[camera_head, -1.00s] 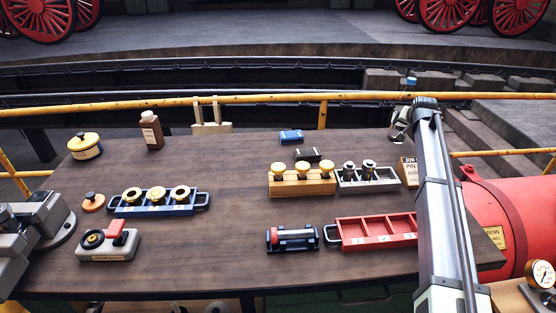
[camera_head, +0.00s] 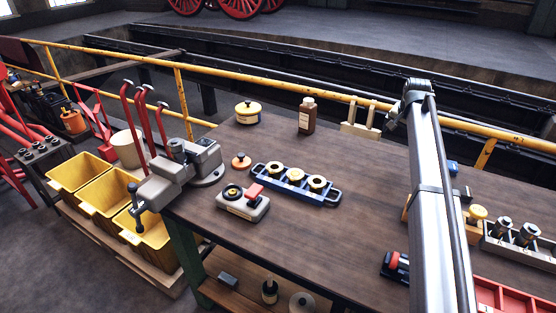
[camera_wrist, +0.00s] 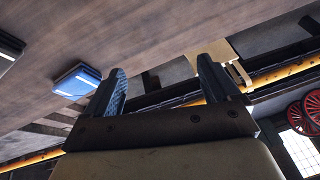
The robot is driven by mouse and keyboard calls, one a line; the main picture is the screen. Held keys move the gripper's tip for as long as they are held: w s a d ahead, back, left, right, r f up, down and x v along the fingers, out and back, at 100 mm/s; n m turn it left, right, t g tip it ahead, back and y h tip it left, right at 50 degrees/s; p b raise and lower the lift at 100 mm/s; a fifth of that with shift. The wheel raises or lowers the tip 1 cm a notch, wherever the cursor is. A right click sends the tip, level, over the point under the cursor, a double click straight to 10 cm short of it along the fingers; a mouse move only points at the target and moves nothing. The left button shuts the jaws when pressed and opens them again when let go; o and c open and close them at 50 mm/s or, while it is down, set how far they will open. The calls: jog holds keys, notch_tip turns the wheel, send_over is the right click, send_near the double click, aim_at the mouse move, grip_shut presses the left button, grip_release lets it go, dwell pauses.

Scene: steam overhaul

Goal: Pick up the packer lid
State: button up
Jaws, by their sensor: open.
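The likely packer lid, a small orange disc with a dark knob (camera_head: 241,161), lies on the brown workbench (camera_head: 290,238). It sits just behind a grey device with a black ring and a red block (camera_head: 243,203), which looks like the packer. A yellow round tin with a dark knob (camera_head: 248,113) stands farther back. My gripper (camera_wrist: 160,64) is open in the wrist view, with nothing between its two dark fingers. The lid is not visible in that view. In the head view my arm rises at the right, well away from the lid, and the fingers cannot be made out.
A blue tray with several brass rings (camera_head: 295,177) is right of the lid. A grey vise (camera_head: 180,170) stands at left, a brown bottle (camera_head: 307,116) behind. A yellow railing (camera_head: 320,92) runs along the bench's back. A blue box (camera_wrist: 77,81) shows in the wrist view.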

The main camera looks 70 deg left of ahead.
jog(key=s+a+r+n+g+h, duration=0.1)
jog(key=s+a, duration=0.5)
jog(key=s, duration=0.7)
jog(key=s+a+n+g+h, duration=0.1)
jog(key=s+a, duration=0.5)
jog(key=s, duration=0.6)
notch_tip(320, 180, up, 2)
jog(key=n+h, duration=0.2)
send_over(241, 154)
notch_tip(241, 154, down, 14)
jog(key=shift+r, duration=0.2)
jog(key=c, duration=0.8)
